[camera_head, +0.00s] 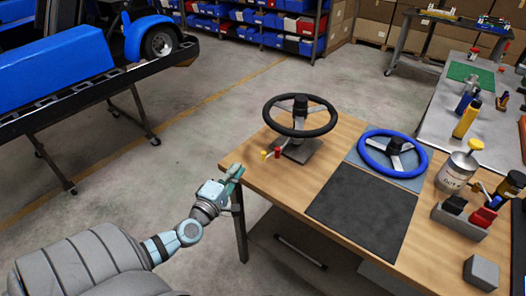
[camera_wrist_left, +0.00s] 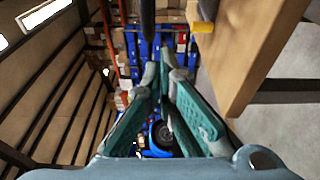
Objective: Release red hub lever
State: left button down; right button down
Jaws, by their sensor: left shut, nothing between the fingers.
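A small red-tipped lever (camera_head: 277,153) sticks up at the left of the base, beside a yellow-tipped one (camera_head: 264,155). My left gripper (camera_head: 236,171) is at the table's left corner, left of and apart from the levers. It is shut and empty. My right gripper is in no view.
A blue steering wheel (camera_head: 393,152) lies on a grey-blue mat, behind a dark mat (camera_head: 362,215). A can (camera_head: 456,172) and a grey holder (camera_head: 461,220) stand at the right. The wooden table's edge (camera_wrist_left: 242,65) is close to my left gripper. Open floor lies left.

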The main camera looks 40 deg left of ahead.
pick_arm(q)
jog(key=w+d, duration=0.1)
jog(key=w, duration=1)
jog(key=shift+w+d, duration=0.15)
jog(key=shift+d, duration=0.1)
